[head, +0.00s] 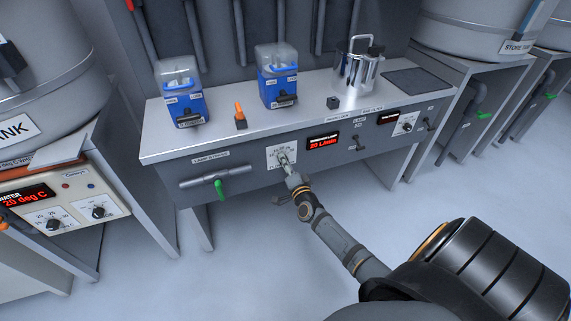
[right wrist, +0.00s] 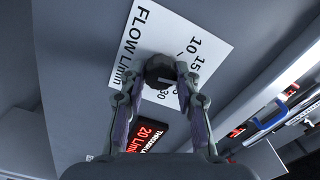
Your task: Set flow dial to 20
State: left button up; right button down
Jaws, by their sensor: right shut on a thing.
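The flow dial (right wrist: 160,70) is a dark round knob on a white plate (right wrist: 143,25) marked FLOW L/min, with 10, 15 and 30 legible. In the head view the plate (head: 272,154) is on the bench's front panel. My right gripper (right wrist: 165,88) is shut on the flow dial, one finger on each side; in the head view the right gripper (head: 286,166) covers most of the knob. The dial's pointer is too hard to read. The red display (head: 322,142) beside the plate reads 20 L/min. My left gripper is not in view.
A green-handled valve (head: 219,187) is left of the dial on the same panel. Another dial (head: 405,125) and a small display are farther right. Two blue units (head: 185,107) and a metal jug (head: 358,72) stand on the bench top (head: 225,135). The floor in front is clear.

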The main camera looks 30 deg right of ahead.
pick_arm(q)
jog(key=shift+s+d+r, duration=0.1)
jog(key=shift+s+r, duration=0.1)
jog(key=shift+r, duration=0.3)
pick_arm(e)
jog(key=shift+f+m, duration=0.1)
jog(key=shift+m, duration=0.8)
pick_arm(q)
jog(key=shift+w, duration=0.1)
pick_arm(e)
jog(key=c, duration=1)
grip_release()
jog(key=shift+o, duration=0.2)
jog(key=v, duration=1.2)
